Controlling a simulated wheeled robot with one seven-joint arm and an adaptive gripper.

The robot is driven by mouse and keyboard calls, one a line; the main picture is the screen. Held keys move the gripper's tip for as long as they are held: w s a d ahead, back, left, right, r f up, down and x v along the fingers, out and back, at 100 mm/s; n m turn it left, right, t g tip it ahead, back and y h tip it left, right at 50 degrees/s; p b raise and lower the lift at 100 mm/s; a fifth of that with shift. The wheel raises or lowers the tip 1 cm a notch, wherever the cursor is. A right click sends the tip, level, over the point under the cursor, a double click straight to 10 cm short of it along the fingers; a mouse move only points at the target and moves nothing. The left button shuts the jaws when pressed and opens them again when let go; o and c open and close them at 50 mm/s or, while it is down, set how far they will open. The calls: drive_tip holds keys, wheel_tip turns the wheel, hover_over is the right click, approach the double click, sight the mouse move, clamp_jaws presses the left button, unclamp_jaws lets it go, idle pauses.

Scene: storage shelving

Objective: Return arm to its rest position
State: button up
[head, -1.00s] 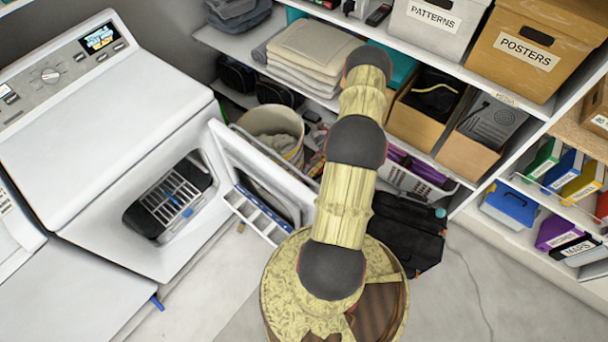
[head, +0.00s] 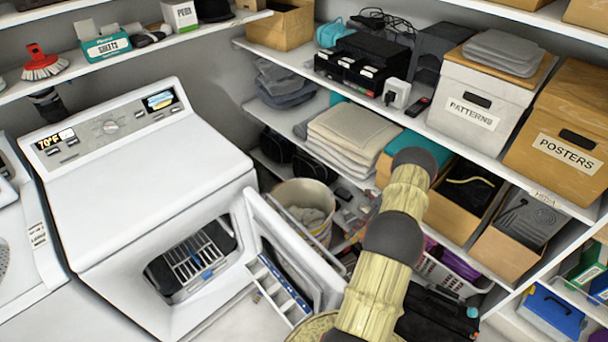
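My arm (head: 382,278) rises from the bottom right of centre in the head view, with pale yellow links and dark grey joints. Its uppermost visible joint is in front of the shelving, near the folded towels and the open boxes. My gripper does not show in this view, so its state and anything in it are hidden.
A white dryer (head: 150,190) stands at left with its door (head: 292,250) swung open, close to my arm's left side. A bin (head: 303,208) stands behind the door. Shelves hold folded towels (head: 355,140), a patterns box (head: 480,100) and a posters box (head: 562,130).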

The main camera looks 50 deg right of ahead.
wheel_tip(320, 180, down, 5)
drive_tip(key=s+a+n+g+h, duration=0.1)
drive_tip(key=s+a+n+h, duration=0.15)
drive_tip(key=n, duration=0.55)
drive_tip(key=w+a+r+n+g+h, duration=0.1)
drive_tip(key=w+a+r+n+h, duration=0.25)
drive_tip(key=r+n, duration=0.35)
drive_tip(key=w+a+r+n+g+h, duration=0.1)
drive_tip(key=w+a+r+n+h, duration=0.15)
drive_tip(key=a+r+n, duration=0.4)
drive_tip(key=w+a+r+n+g+h, duration=0.1)
drive_tip(key=w+a+r+n+h, duration=0.25)
drive_tip(key=r, duration=0.55)
drive_tip(key=s+a+r+n+t+h, duration=0.1)
drive_tip(key=a+r+n+t, duration=0.2)
drive_tip(key=a+r+n, duration=0.3)
drive_tip(key=s+a+r+n+t+h, duration=0.2)
drive_tip(key=a+r+n+t, duration=0.2)
drive_tip(key=a+r, duration=1)
drive_tip(key=a+n, duration=0.2)
drive_tip(key=a, duration=0.2)
drive_tip(key=shift+a+n+h, duration=0.2)
drive_tip(key=shift+n+h, duration=0.1)
drive_tip(key=shift+s, duration=0.1)
